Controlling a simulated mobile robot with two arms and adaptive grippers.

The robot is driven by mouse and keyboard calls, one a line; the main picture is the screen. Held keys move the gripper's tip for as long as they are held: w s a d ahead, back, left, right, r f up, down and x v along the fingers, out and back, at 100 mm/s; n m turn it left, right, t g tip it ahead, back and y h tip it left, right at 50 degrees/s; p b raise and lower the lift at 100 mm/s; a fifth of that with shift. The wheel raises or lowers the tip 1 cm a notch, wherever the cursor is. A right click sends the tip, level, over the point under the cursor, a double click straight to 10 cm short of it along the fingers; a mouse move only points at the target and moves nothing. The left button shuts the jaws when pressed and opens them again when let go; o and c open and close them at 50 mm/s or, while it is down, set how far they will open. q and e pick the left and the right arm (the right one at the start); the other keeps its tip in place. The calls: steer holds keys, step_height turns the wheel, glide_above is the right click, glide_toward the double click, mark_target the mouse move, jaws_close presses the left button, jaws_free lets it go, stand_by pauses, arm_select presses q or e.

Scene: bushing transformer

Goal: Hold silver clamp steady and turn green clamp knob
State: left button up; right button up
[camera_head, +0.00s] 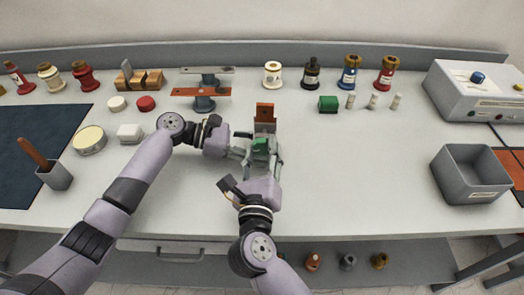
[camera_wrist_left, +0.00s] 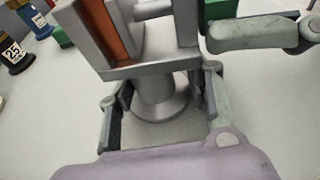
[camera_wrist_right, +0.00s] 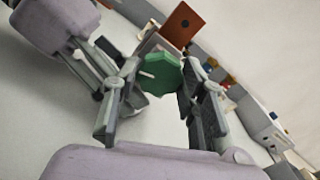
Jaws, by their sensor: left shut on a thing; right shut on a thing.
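The silver clamp (camera_head: 266,127) stands upright on the table in the head view, with a copper-coloured plate (camera_head: 264,110) in it. The left wrist view shows its grey body (camera_wrist_left: 150,72) and round post. My left gripper (camera_head: 244,146) comes from the left and is shut on the clamp's lower post, one finger on each side (camera_wrist_left: 160,95). The green knob (camera_head: 261,146) is on the clamp's near side; it also shows in the right wrist view (camera_wrist_right: 160,73). My right gripper (camera_head: 263,160) comes from below and is shut on the knob. The fingers partly hide the clamp.
A green block (camera_head: 328,104) and small white cylinders stand at the back right. A grey bin (camera_head: 470,193) is at the right. The table between clamp and bin is clear.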

steer(key=shift+n, duration=1.4)
steer(key=o, duration=1.2)
